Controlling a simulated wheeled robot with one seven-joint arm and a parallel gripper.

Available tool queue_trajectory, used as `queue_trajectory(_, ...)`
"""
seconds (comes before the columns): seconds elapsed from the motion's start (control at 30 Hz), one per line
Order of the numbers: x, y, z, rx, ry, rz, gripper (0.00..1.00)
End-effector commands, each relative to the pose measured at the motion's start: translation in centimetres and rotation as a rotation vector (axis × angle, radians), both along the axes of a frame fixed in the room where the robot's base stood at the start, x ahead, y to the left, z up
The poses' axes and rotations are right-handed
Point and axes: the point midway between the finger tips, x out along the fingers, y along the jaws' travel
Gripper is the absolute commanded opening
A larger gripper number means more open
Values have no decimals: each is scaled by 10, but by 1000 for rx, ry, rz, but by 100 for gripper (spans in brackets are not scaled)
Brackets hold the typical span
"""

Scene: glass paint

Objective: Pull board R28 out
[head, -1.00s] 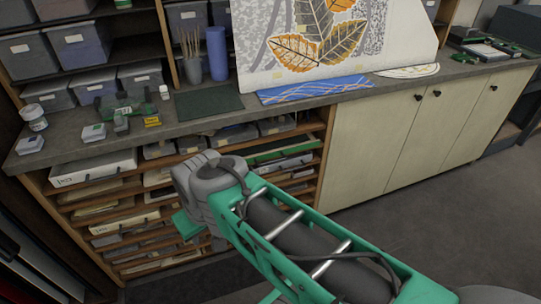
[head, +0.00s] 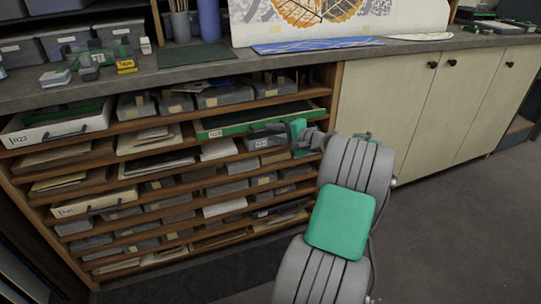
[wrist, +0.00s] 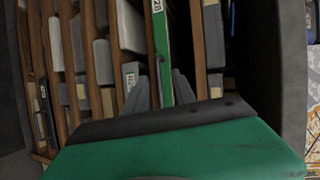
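Board R28 (head: 255,120) is a long, flat piece with a green front edge, lying in a slot of the upper shelf rack. In the wrist view the green edge (wrist: 164,50) runs down the middle, with a label partly cut off at the top. My gripper (head: 268,132) is at the right half of the board's front, reaching in from the right. In the wrist view its two grey fingers (wrist: 163,88) stand apart, one on each side of the green edge. I see no clear contact. The fingertips and any handle between them are hard to make out.
A white-fronted board labelled R23 (head: 58,131) juts from the rack at left. A grey box labelled R21 (wrist: 130,76) sits beside the fingers. Closed cream cabinets (head: 385,110) stand at right. The worktop (head: 180,70) is above the rack. The floor in front is clear.

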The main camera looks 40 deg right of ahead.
Motion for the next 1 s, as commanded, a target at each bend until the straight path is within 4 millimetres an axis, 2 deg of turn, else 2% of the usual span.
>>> queue_trajectory(0.03,-12,-22,-17,43,-40,-34,32)
queue_trajectory(0.13,-20,-36,-15,88,-82,-57,32)
queue_trajectory(0.27,-4,-35,-15,91,-84,-55,32)
queue_trajectory(0.5,41,-31,-24,89,-82,-54,32)
queue_trajectory(0.6,52,-31,-25,88,-82,-56,32)
queue_trajectory(0.87,55,-31,-24,88,-81,-57,32)
queue_trajectory(1.0,55,-31,-24,88,-81,-57,23)
